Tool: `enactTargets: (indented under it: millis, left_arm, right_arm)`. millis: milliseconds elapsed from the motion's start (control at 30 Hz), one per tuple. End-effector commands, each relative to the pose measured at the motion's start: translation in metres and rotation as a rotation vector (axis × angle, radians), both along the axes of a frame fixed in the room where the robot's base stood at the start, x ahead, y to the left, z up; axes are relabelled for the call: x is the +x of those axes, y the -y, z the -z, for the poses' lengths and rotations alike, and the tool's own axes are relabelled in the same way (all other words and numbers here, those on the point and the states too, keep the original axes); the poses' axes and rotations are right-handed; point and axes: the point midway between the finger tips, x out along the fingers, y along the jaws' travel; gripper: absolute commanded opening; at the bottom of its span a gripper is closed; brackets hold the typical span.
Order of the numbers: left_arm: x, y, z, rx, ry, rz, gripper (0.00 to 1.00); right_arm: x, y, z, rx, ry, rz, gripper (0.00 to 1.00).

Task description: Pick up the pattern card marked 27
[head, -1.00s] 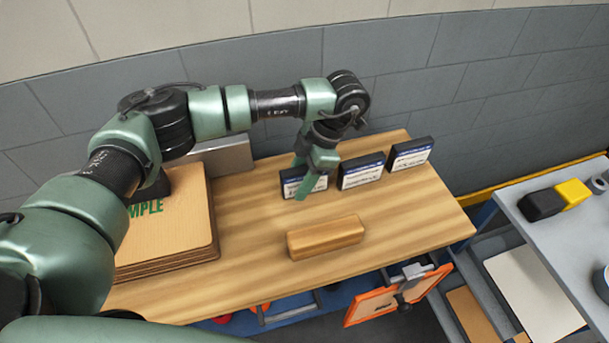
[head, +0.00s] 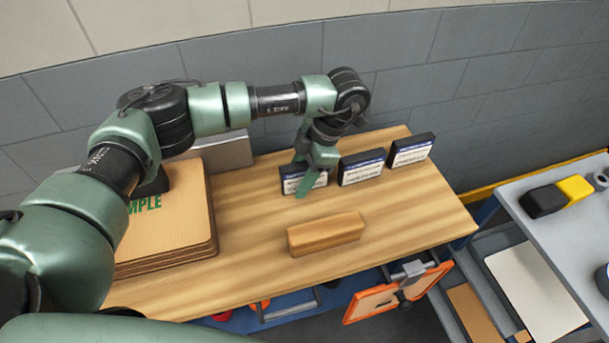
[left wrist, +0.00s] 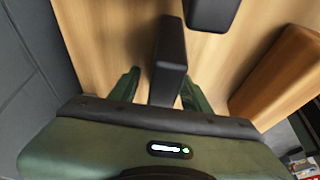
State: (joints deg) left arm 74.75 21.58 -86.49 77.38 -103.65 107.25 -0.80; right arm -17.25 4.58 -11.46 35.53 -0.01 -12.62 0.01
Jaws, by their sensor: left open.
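Three dark cards with white and blue faces stand in a row at the back of the table. They are the left card (head: 288,181), the middle card (head: 362,168) and the right card (head: 411,150). Their print is too small to read, so I cannot tell which is marked 27. My left gripper (head: 303,184) is open at the left card and hides part of its face. In the left wrist view the dark edge of this card (left wrist: 169,58) lies between the open fingers (left wrist: 157,80). My right gripper is not in view.
A wooden block (head: 326,235) lies in front of the cards; it also shows in the left wrist view (left wrist: 284,75). A stack of boards (head: 185,215) is on the left, a grey box (head: 228,153) behind it. The wall is close behind the table (head: 400,245).

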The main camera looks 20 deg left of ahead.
Motion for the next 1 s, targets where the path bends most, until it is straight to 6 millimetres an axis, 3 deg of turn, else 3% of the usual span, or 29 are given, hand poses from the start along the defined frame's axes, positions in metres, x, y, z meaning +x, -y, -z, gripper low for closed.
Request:
enactTargets:
  millis: [100, 267, 300, 833, 1000]
  left_arm:
    - [0.0, 0.0, 0.0, 0.0, 0.0, 0.0, 0.47]
    - [0.0, 0.0, 0.0, 0.0, 0.0, 0.0, 0.03]
    - [0.0, 0.0, 0.0, 0.0, 0.0, 0.0, 0.0]
    - [0.001, 0.0, -0.01, -0.001, 0.004, 0.0, 0.0]
    - [0.002, 0.0, -0.042, -0.001, 0.007, 0.001, 0.0]
  right_arm:
    - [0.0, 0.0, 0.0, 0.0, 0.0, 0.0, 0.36]
    - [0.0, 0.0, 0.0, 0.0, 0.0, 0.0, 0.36]
    - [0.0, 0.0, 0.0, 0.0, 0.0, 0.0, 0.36]
    - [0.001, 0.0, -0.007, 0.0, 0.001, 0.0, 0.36]
    - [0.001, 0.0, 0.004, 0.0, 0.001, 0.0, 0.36]
